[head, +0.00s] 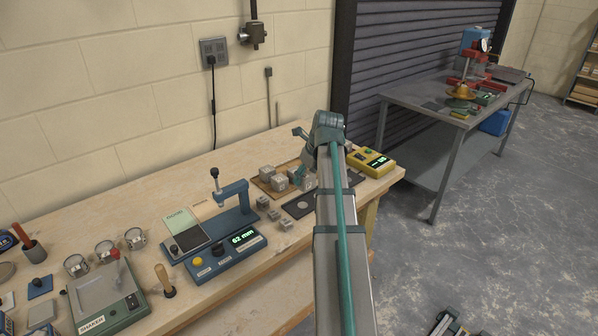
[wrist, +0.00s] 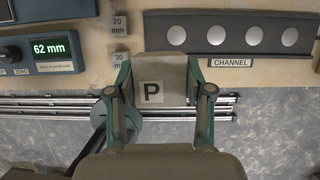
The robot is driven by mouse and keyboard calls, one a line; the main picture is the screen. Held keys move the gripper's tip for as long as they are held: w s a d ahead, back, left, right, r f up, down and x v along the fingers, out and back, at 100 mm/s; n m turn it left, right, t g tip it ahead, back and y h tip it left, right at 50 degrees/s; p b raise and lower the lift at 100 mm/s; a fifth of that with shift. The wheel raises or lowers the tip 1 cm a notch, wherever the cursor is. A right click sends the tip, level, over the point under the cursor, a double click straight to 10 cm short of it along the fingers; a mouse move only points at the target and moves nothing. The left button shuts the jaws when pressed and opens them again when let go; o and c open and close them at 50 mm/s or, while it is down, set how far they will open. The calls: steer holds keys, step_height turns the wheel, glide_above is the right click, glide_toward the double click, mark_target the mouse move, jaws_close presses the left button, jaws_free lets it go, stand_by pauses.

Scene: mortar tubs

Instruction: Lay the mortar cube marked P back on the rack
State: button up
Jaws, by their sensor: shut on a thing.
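The mortar cube marked P (wrist: 151,70) is grey, with a black P on a pale label facing the wrist camera. My gripper (wrist: 160,88) is shut on it, with one teal finger on each side. In the head view my gripper (head: 303,165) is over the back right of the bench, close to the rack, and my arm hides part of it. The rack (head: 258,184) is a low brown tray holding a few grey cubes (head: 279,184). From these views I cannot tell whether the held cube touches anything below it.
A dark strip labelled CHANNEL with round pale discs (wrist: 232,37) lies near the cube. Small blocks marked 20 mm (wrist: 119,25) and 30 mm (wrist: 120,60) stand left. A blue tester reading 62 mm (head: 243,238) and a yellow meter (head: 371,162) flank the area.

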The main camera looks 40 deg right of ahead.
steer(key=w+d, duration=1.1)
steer(key=w, duration=0.4)
steer(key=w+d+f+p, duration=0.1)
steer(key=w+d+f, duration=0.1)
steer(key=w, duration=0.1)
steer(key=w+d+f+p, duration=0.1)
steer(key=w+d+f, duration=0.1)
steer(key=w+f, duration=0.1)
steer(key=w+d+f+p, duration=0.1)
steer(key=w+d+f, duration=0.1)
steer(key=w, duration=0.2)
steer(key=shift+w+d+f, duration=0.15)
steer(key=shift+w+d, duration=0.05)
steer(key=shift+w, duration=0.05)
steer(key=shift+w+d+f+p, duration=0.2)
steer(key=shift+w+f, duration=0.1)
steer(key=shift+f, duration=0.15)
steer(key=shift+w+d+f+p, duration=0.15)
steer(key=shift+w+f+p, duration=0.1)
steer(key=shift+f, duration=0.2)
steer(key=shift+s+f+p, duration=0.1)
steer(key=shift+f+p, duration=0.45)
steer(key=shift+f, duration=0.9)
steer(key=shift+f, duration=0.15)
steer(key=o, duration=1.4)
